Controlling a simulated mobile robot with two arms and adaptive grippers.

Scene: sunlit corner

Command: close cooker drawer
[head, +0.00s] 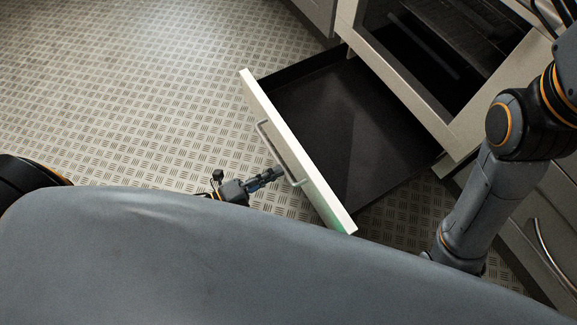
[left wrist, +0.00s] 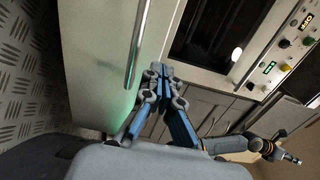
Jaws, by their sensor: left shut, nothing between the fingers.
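The cooker drawer (head: 345,120) is pulled far out of the cooker, and its dark inside looks empty. Its pale front panel (head: 300,152) carries a metal bar handle (head: 268,137), which also shows in the left wrist view (left wrist: 136,45). My left gripper (head: 279,171) is shut and empty, on the outer side of the front panel, close to the handle's near end. In the left wrist view its fingertips (left wrist: 158,68) are together beside the handle bar; I cannot tell whether they touch the handle or panel. My right gripper is hidden in the head view.
The oven (head: 440,50) stands above the drawer opening, with control knobs (left wrist: 284,43) on its panel. A cabinet with a curved handle (head: 545,245) is at the right. My right arm is beside the drawer's near side. The patterned floor (head: 130,90) at the left is clear.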

